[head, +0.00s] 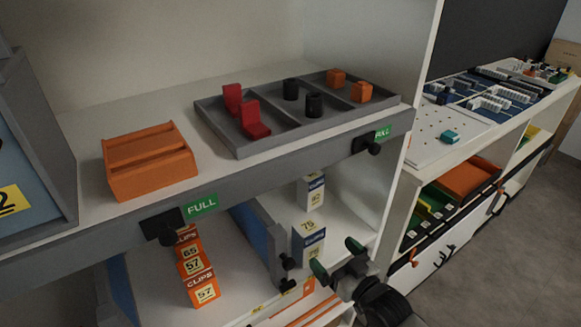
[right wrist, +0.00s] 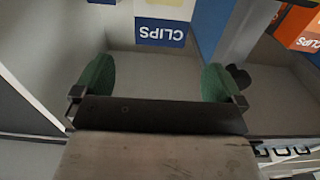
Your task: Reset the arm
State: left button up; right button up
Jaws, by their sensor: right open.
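My right gripper (head: 336,260) is at the lower right of the head view, in front of the lower shelf. Its two green-tipped fingers are apart with nothing between them. In the right wrist view the same open fingers (right wrist: 157,80) stand wide apart. A blue and white CLIPS carton (right wrist: 161,32) lies beyond them, apart from the fingers. In the head view, blue and white cartons (head: 308,242) stand on the lower shelf behind the gripper. My left gripper is not in view.
A grey divided tray (head: 238,145) holds red, black and orange pieces on the upper shelf, beside an orange block (head: 148,160). Orange CLIPS cartons (head: 200,287) are stacked below. A grey shelf edge (head: 262,175) with black knobs runs above the gripper. Open floor (head: 500,245) lies to the right.

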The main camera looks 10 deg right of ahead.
jog(key=s+d+f+m+g+h+p, duration=0.1)
jog(key=s+d+f+g+h, duration=0.2)
jog(key=f, duration=0.7)
jog(key=s+f+g+p, duration=0.1)
jog(key=s+f+g, duration=0.1)
jog(key=s+f, duration=0.5)
jog(key=s+d+f+m+g+h, duration=0.1)
jog(key=s+d+f+g+h, duration=0.15)
jog(key=f, duration=0.95)
jog(key=s+a+f+g+p, duration=0.1)
jog(key=s+f+g, duration=0.3)
jog(key=s, duration=1)
jog(key=s+a+f+g+p, duration=0.1)
jog(key=s+f+g, duration=0.3)
jog(key=s+f, duration=0.5)
jog(key=s, duration=0.5)
jog(key=shift+s+a+h, duration=0.35)
jog(key=shift+a, duration=0.05)
